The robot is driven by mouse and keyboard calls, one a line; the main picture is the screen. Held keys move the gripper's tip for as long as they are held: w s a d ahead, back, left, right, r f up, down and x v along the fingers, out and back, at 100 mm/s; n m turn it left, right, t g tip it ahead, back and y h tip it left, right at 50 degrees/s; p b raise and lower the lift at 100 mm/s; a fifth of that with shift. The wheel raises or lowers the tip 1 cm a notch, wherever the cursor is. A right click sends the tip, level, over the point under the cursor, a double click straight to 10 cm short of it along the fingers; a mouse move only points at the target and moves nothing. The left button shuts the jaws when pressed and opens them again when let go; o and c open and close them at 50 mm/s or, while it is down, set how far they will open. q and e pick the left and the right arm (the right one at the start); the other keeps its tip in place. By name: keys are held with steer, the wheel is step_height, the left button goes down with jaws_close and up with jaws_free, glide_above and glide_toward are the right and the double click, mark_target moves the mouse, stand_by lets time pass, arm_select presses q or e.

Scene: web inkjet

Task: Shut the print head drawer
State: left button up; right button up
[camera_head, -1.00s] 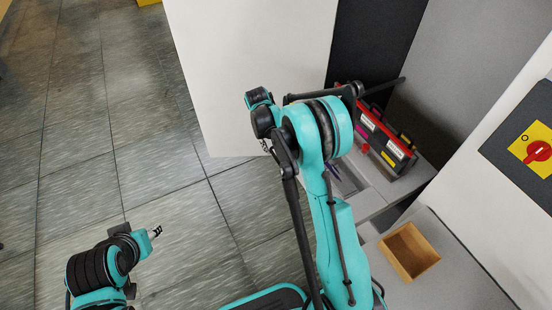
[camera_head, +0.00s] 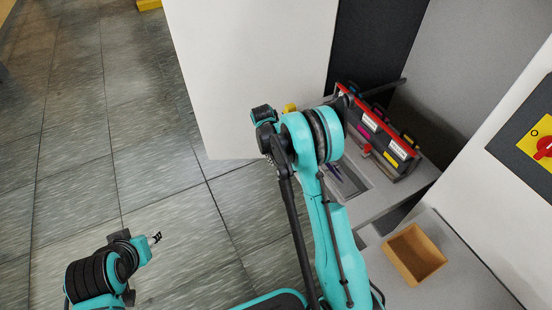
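The print head drawer (camera_head: 376,203) appears as a grey tray pulled out from the dark opening of the machine. Print heads (camera_head: 372,122) with a red top strip and coloured blocks stand at its back. My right arm crosses the middle of the view and hides the drawer's left part. The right gripper cannot be made out behind the arm, so its contact with the drawer is hidden. My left gripper (camera_head: 155,238) is at lower left, over the floor and far from the drawer. Its small dark fingertips show, but their opening is unclear.
A large white panel (camera_head: 245,70) stands left of the drawer. A wooden open box (camera_head: 414,254) sits on a grey ledge (camera_head: 455,280) at lower right. A red switch on a yellow plate (camera_head: 528,140) is on the right wall. Tiled floor at left is clear.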

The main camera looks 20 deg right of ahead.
jaws_close()
steer(key=shift+d, duration=0.1)
